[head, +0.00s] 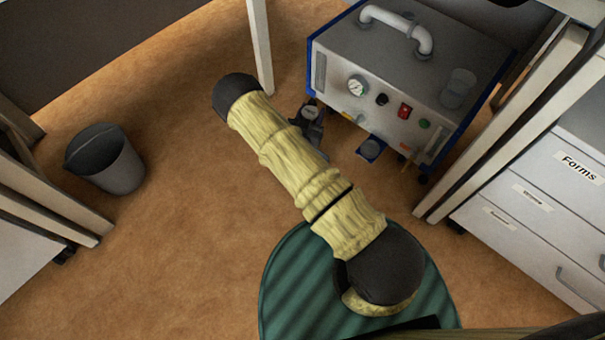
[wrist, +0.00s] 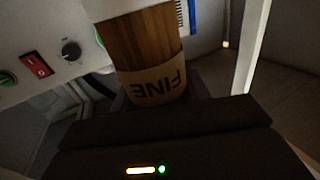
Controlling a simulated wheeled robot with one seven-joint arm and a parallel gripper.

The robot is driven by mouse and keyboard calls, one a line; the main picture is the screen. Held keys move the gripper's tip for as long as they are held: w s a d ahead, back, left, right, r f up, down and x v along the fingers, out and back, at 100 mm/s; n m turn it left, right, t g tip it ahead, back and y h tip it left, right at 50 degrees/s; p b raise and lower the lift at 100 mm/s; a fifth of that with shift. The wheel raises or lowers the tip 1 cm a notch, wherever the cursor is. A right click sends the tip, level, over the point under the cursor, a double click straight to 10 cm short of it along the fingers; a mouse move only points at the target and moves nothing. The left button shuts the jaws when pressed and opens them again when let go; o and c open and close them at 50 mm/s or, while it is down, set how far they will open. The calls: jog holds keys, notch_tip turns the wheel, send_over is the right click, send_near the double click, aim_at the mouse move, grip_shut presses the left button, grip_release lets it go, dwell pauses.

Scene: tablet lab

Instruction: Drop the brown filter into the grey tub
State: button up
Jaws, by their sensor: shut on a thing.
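The brown filter (wrist: 146,42) is a ribbed brown cylinder with a tan band that reads FINE, upside down in the wrist view. My gripper (wrist: 158,98) is shut on its banded end. The filter's other end meets a pale surface at the picture's top; I cannot tell whether it is still attached there. In the head view my gripper (head: 312,128) is low at the front left of the grey machine, and the filter cannot be made out. The grey tub (head: 122,165) stands on the floor at the left, well apart from my gripper, its inside dark.
The grey machine (head: 385,75) has a gauge, a red switch and a handle on top. A table leg (head: 260,45) stands behind my arm. White drawers (head: 535,215) are at the right. Brown floor (head: 190,220) lies open between my arm and the tub.

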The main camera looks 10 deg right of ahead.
jog(key=f+m+g+h+b, duration=0.1)
jog(key=f, duration=0.1)
jog(key=f+m+h+b, duration=0.1)
jog(key=f, duration=0.1)
jog(key=s+f+g+h+b, duration=0.1)
jog(key=f+b, duration=0.1)
jog(key=shift+a+f+m+g+h, duration=0.15)
jog(key=shift+f+m+g+h, duration=0.15)
jog(key=shift+m, duration=0.1)
jog(key=shift+s+f+g, duration=0.15)
jog(key=shift+f+g, duration=0.1)
jog(key=shift+g, duration=0.05)
jog(key=shift+m+h, duration=0.3)
jog(key=shift+r, duration=0.1)
notch_tip(320, 180, down, 6)
jog(key=b, duration=0.5)
jog(key=o, duration=1.1)
